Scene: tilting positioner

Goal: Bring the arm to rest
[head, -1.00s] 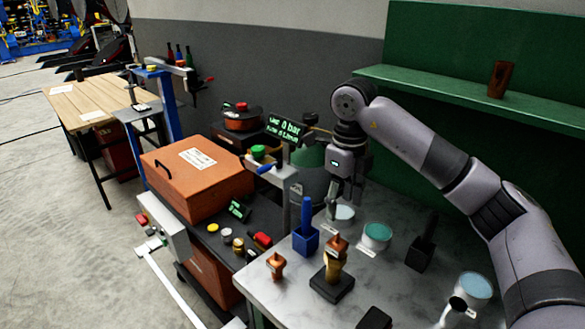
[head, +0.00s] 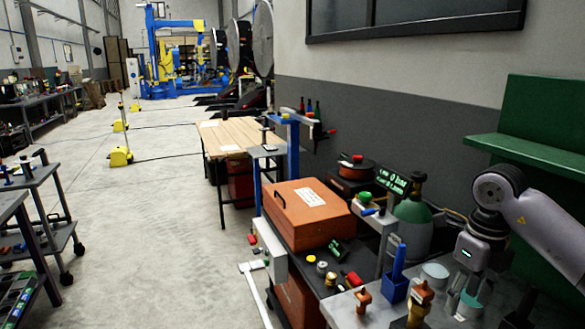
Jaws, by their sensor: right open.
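My right arm comes in from the right edge. Its gripper (head: 466,284) hangs downward over the near bench, fingers by the teal-topped cup (head: 470,306). It is open and I see nothing held in it. The pale cup (head: 435,272) stands just left of it, and the blue holder (head: 396,290) with a blue handle stands further left. A copper-coloured piece (head: 363,296) and a brass-and-copper tool (head: 420,302) are at the bench front. My left gripper is out of view.
An orange box (head: 308,222) sits on a dark cart left of the bench. A gas cylinder (head: 411,219) stands behind, by a display (head: 392,181). A green shelf (head: 535,152) is at the right. Open floor (head: 170,240) lies left, with trolleys (head: 45,200) at the far left.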

